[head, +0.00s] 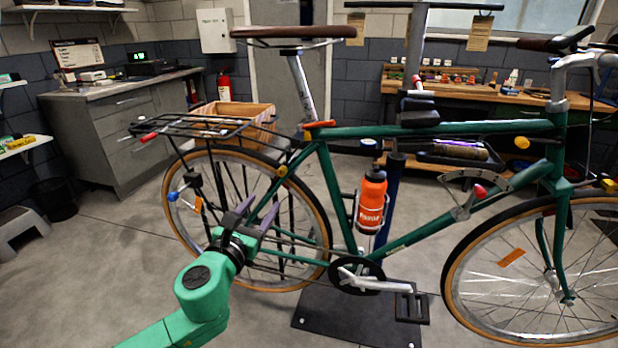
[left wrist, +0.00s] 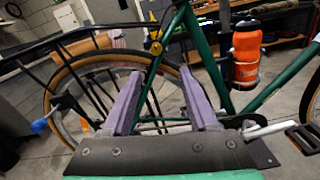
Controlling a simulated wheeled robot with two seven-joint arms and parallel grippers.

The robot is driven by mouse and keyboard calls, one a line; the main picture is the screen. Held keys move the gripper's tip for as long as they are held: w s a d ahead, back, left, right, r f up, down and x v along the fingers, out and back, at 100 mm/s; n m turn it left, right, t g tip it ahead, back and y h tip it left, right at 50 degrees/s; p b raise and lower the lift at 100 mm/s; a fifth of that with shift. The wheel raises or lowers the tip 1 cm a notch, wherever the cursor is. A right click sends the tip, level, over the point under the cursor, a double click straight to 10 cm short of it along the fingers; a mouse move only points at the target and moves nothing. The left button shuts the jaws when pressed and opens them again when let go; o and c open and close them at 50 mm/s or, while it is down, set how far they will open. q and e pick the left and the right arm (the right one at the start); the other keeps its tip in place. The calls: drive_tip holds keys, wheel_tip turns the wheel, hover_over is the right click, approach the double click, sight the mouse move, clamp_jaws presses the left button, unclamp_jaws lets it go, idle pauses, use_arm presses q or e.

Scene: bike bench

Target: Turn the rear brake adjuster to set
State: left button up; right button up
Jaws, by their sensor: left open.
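The green bicycle (head: 440,131) is held upright on a stand, its rear wheel to the left. A round yellow knob (head: 281,170) sits on the frame near the top of the rear wheel; it also shows in the left wrist view (left wrist: 156,48), above the gap between the fingers. I cannot tell for certain that it is the rear brake adjuster. A blue knob (head: 172,196) is at the rear wheel's left side. My left gripper (head: 264,203) is open and empty, its purple fingers in front of the rear wheel, below the yellow knob and apparently apart from it.
An orange bottle (head: 371,202) sits on the frame right of my left gripper. The stand's dark base plate (head: 340,318) and a pedal (head: 411,305) are low.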

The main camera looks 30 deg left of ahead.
sight(281, 173)
use_arm(q)
drive_tip(key=x, duration=0.4)
drive_tip(key=b+x, duration=0.1)
drive_tip(key=x, duration=0.8)
drive_tip(key=shift+w+a, duration=0.1)
drive_tip(key=shift+a, duration=0.35)
clamp_jaws()
